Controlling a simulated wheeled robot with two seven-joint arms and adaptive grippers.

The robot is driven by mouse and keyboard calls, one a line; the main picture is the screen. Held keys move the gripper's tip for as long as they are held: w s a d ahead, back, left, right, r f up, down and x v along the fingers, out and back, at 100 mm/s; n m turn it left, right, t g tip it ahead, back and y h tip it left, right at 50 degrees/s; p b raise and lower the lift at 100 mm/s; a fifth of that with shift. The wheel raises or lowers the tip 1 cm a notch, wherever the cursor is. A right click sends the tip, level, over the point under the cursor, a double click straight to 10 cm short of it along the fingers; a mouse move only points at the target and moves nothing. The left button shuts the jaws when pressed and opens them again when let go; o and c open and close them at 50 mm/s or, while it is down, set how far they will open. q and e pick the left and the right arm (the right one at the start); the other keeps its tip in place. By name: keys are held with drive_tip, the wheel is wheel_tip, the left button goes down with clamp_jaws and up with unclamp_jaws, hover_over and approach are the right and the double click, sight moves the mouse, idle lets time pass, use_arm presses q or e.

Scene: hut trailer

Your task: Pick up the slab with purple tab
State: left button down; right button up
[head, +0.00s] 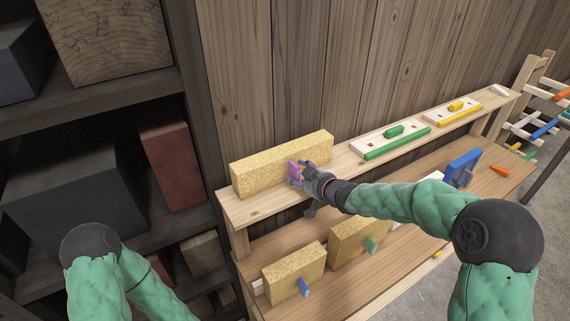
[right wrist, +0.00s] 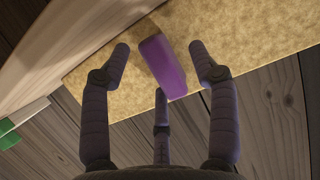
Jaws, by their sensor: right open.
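The slab with the purple tab (head: 282,163) is a long yellow, speckled block standing on the upper wooden shelf against the plank wall. Its purple tab (head: 294,171) sticks out from the front face. My right gripper (head: 299,176) is at the tab, partly covering it. In the right wrist view the slab (right wrist: 230,40) fills the upper part, and the tab (right wrist: 162,67) lies between the open fingers of my right gripper (right wrist: 160,72). A gap shows on both sides of the tab. My left gripper is out of view; only my left arm shows.
Two similar yellow slabs stand on the lower shelf, one with a blue tab (head: 304,288) and one with a green tab (head: 370,244). White boards with a green bar (head: 397,143) and a yellow bar (head: 453,112) lie farther right on the upper shelf (head: 345,160). A dark shelf unit with boxes stands left.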

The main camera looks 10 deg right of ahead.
drive_tip(key=shift+w+a+f, duration=0.2)
drive_tip(key=shift+w+a, duration=0.05)
drive_tip(key=shift+w, duration=0.4)
drive_tip(key=shift+s, duration=0.1)
clamp_jaws()
drive_tip(key=shift+r, duration=0.15)
drive_tip(key=shift+r, duration=0.65)
drive_tip(key=s+d+r+p, duration=0.2)
drive_tip(key=s+r+p, duration=0.1)
drive_tip(key=s+r, duration=0.8)
drive_tip(key=s, duration=0.2)
drive_tip(key=shift+s+d+r+p, duration=0.15)
drive_tip(key=shift+s+r+p, duration=0.05)
drive_tip(key=shift+s+p, duration=0.2)
